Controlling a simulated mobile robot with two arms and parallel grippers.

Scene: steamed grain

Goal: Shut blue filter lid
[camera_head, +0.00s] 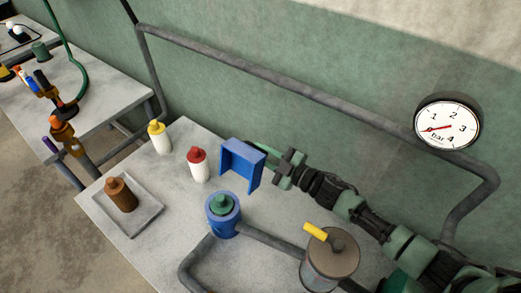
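The blue filter (224,228) stands on the grey table as a short blue cylinder, with a green round piece (221,203) showing in its top. A blue angular lid-like piece (241,163), with a flat top and side walls, stands raised just behind it. How it joins the filter is hidden. My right gripper (270,164) is right beside this piece's right side, its green fingers apart. One finger is partly hidden behind the blue piece, and I cannot tell whether they touch.
A red-capped bottle (198,166) and a yellow-capped bottle (159,139) stand left of the blue piece. A brown bottle (121,195) sits on a tray (146,217). A grey canister (329,264) with a yellow handle and pipes (273,242) are in front. A gauge (447,124) is on the wall.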

